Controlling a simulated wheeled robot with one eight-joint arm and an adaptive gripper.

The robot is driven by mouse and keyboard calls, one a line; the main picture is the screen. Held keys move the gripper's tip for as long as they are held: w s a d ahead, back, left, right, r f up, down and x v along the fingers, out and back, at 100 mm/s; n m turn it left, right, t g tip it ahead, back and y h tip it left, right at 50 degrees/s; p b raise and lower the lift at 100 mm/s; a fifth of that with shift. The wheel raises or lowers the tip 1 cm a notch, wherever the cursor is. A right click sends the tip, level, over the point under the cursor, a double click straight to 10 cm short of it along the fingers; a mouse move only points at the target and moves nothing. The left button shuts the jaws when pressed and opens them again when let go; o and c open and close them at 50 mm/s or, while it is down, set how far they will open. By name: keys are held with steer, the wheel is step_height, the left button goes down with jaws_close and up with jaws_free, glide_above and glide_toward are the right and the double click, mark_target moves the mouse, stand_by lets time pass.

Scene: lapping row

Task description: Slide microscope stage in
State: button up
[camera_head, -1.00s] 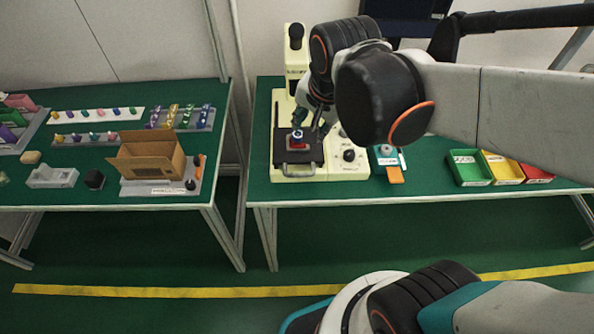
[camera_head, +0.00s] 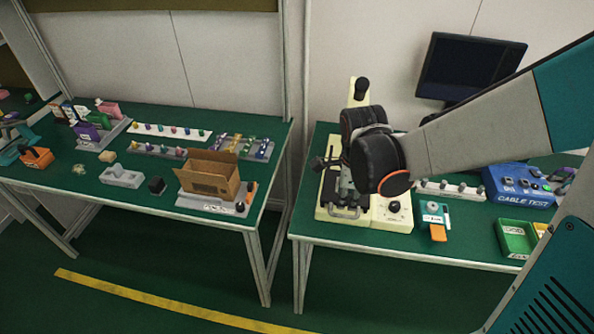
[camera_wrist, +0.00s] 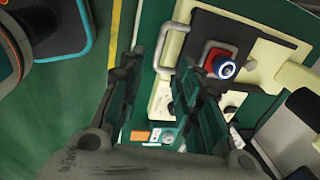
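The cream microscope (camera_head: 357,90) stands on the right-hand table, with its base at the front. Its dark stage (camera_wrist: 262,38) has a grey metal handle (camera_wrist: 172,42) on its front edge, and the handle also shows in the head view (camera_head: 345,212). A red block with a blue and white round part (camera_wrist: 222,65) sits on the stage. My gripper (camera_wrist: 157,66) is open and empty above the handle end of the stage. In the wrist view the handle shows between the fingertips, closer to the right finger; I cannot tell any contact. My arm hides part of the microscope.
A teal device with an orange tab (camera_head: 436,222), a green bin (camera_head: 515,238) and a blue cable tester (camera_head: 515,184) lie to the right. A monitor (camera_head: 470,68) stands behind. The left table holds an open cardboard box (camera_head: 210,182). Floor in front is clear.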

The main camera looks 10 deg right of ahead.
mark_target(343, 215)
steer(key=f+b, duration=0.1)
steer(key=f, duration=0.2)
steer(key=w+f+b, duration=0.1)
steer(key=f, duration=0.2)
steer(key=f+b, duration=0.1)
steer(key=f, duration=0.2)
steer(key=shift+w+d+f, duration=0.25)
steer(key=shift+w+f, duration=0.05)
jaws_close()
